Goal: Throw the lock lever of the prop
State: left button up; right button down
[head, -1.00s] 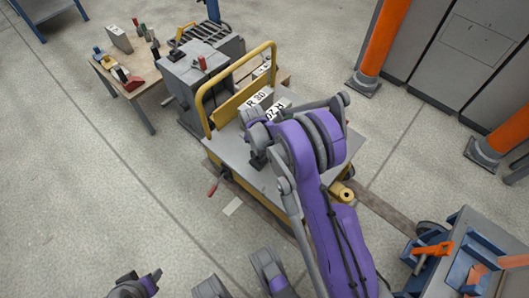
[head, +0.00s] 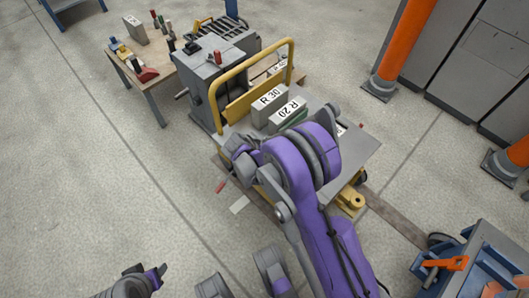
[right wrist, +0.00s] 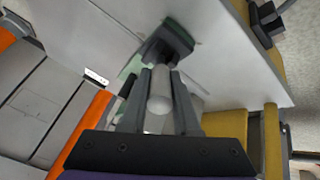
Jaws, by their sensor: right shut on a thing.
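In the right wrist view my right gripper (right wrist: 162,88) is shut on a pale grey, round-ended bar (right wrist: 159,98). A dark block with a green edge (right wrist: 172,40) lies just beyond the fingertips, against a light flat surface. In the head view my purple right arm reaches over the yellow-framed cart, and its jaws are hidden. I cannot tell which part is the prop's lock lever. My left gripper (head: 152,277) is at the bottom left, away from the cart; its jaws are unclear.
Grey blocks marked R 30 (head: 268,105) and R 20 (head: 289,112) stand on the cart by its yellow rail (head: 252,78). A wooden table (head: 149,80) with tools stands behind left. A blue-framed bench (head: 468,255) is at lower right. The left floor is clear.

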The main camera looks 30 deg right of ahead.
jog(key=c, duration=0.6)
grip_release()
jog(key=shift+c, duration=0.2)
jog(key=p+v, duration=0.3)
jog(key=v, duration=0.7)
jog(key=shift+a+r, duration=0.2)
jog(key=shift+r, duration=0.1)
jog(key=shift+s, duration=0.1)
